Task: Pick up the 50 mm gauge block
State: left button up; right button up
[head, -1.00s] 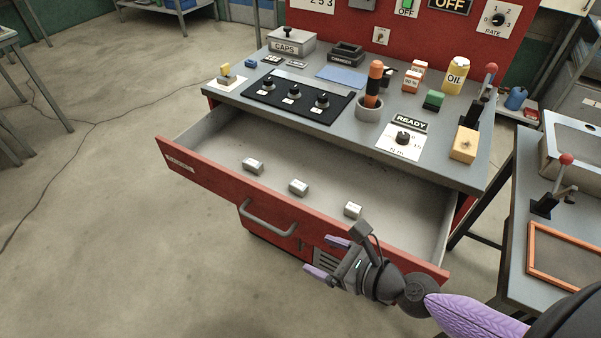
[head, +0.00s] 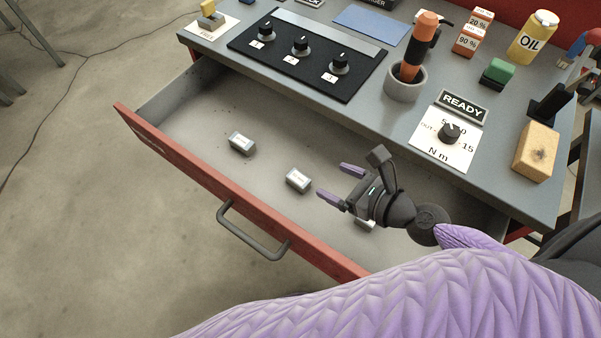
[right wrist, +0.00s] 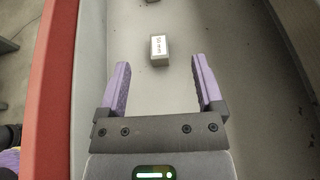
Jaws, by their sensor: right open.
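Three small grey gauge blocks lie in the open drawer. In the head view, one block (head: 242,144) is at the left, a middle block (head: 298,180) lies just left of my right gripper's fingertips, and a third block (head: 366,224) is partly hidden under that gripper. My right gripper (head: 333,181) is open and empty over the drawer. In the right wrist view, a block (right wrist: 160,48) with a white label lies ahead, centred between the fingers (right wrist: 160,66) and apart from them. Its label is too small to read surely. My left gripper is out of view.
The open drawer has a red front (head: 190,166) with a grey handle (head: 250,235). The bench top above holds a black knob panel (head: 265,72), an orange-handled tool in a grey cup (head: 405,84) and a wooden block (head: 536,150). The drawer floor around the blocks is clear.

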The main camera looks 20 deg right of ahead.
jog(key=b, duration=0.3)
send_near(301, 180)
jog(key=shift+w+d+f, duration=0.15)
jog(key=shift+w+d, duration=0.05)
jog(key=shift+w, duration=0.45)
jog(key=x, duration=1)
jog(key=shift+s+a, duration=0.3)
jog(key=shift+a, duration=0.1)
grip_shut()
